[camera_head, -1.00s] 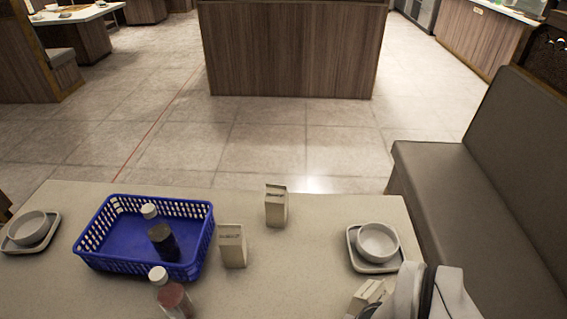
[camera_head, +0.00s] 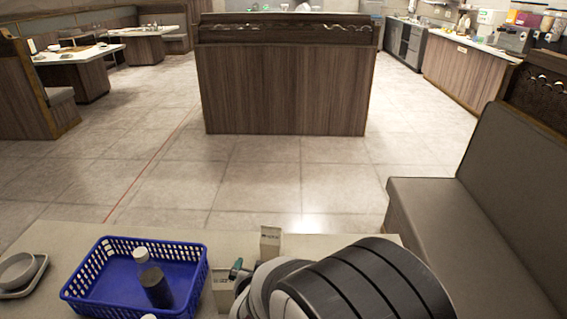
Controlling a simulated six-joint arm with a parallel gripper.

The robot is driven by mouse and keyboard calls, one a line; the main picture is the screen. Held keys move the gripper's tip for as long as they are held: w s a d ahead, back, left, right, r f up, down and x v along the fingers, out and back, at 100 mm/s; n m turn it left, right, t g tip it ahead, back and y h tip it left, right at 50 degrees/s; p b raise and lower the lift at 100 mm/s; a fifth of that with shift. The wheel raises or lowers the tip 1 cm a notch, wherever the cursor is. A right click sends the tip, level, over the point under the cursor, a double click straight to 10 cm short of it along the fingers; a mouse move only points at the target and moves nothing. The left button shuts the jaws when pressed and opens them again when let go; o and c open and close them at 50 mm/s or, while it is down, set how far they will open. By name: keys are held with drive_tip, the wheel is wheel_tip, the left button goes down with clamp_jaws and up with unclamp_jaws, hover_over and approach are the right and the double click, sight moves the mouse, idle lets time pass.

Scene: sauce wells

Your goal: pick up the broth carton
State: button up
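Two pale cartons stand on the table. One carton (camera_head: 271,242) is near the far edge, and the other carton (camera_head: 221,291) is beside the blue basket, partly covered by my arm. Their labels are too small to read, so I cannot tell which is the broth carton. A third carton, seen earlier at the front right, is hidden now. My arm crosses the right front of the table. A small green and dark piece (camera_head: 237,268) shows at its left end, by the nearer carton, perhaps part of my gripper. The fingers cannot be made out.
A blue basket (camera_head: 85,274) holds a dark bottle with a white cap (camera_head: 155,287). Another white cap shows at the bottom edge. A bowl (camera_head: 18,271) on a small tray (camera_head: 38,272) is at the left. A bench (camera_head: 440,220) stands right of the table.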

sight(270, 238)
drive_tip(key=w+f+t, duration=0.1)
drive_tip(key=w+f, duration=0.1)
drive_tip(key=w, duration=0.3)
drive_tip(key=w+f+n+t+h, duration=0.1)
drive_tip(key=w+f, duration=0.1)
drive_tip(key=w, duration=0.4)
drive_tip(key=w+d+f+t+h, duration=0.1)
drive_tip(key=w+f, duration=0.2)
drive_tip(key=w, duration=0.2)
drive_tip(key=shift+w, duration=0.2)
drive_tip(key=shift+r, duration=0.1)
clamp_jaws()
